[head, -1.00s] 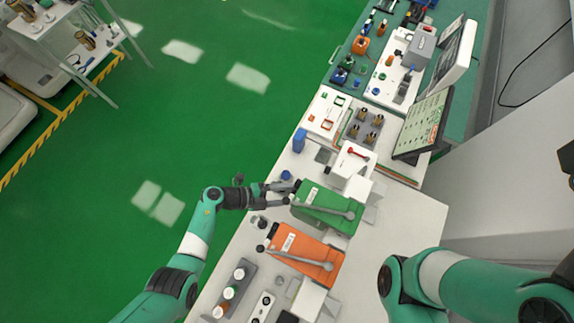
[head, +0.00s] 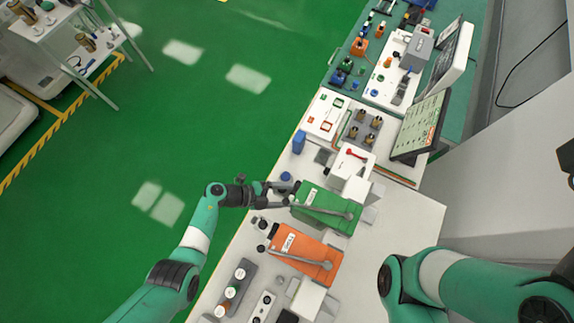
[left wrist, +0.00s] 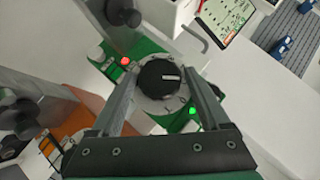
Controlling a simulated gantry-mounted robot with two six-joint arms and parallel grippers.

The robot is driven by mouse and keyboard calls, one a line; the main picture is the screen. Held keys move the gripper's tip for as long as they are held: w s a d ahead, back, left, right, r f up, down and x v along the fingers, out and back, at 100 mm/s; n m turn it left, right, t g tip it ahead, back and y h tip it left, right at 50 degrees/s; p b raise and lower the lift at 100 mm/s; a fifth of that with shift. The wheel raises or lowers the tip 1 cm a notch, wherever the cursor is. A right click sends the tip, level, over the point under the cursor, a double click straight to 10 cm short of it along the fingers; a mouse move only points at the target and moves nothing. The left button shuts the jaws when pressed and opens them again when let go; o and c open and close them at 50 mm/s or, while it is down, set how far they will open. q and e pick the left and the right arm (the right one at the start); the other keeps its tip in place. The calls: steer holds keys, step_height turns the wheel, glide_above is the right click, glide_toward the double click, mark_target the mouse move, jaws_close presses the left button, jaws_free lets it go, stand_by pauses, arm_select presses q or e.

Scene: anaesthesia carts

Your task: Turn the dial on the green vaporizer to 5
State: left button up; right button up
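The green vaporizer (head: 325,208) sits on the white worktop with a grey lever lying across its top. In the left wrist view its round black dial (left wrist: 158,78) has a white pointer mark and sits on a pale numbered ring. My left gripper (head: 287,194) is at the dial end of the green vaporizer. My right gripper is outside the views; only my right arm shows.
An orange vaporizer (head: 304,255) stands close beside the green one, nearer the bottom of the head view. A blue-capped item (head: 286,176) is just above my left gripper. A monitor (head: 420,128) and a white box (head: 350,164) stand beyond. Green floor lies open at left.

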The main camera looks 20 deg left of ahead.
arm_select(q)
steer(key=p+v, duration=0.2)
steer(key=v, duration=0.9)
steer(key=shift+s+a+p, duration=0.15)
steer(key=shift+a+p, duration=0.1)
steer(key=shift+p, duration=0.1)
steer(key=shift+r, duration=0.1)
steer(key=o, duration=0.3)
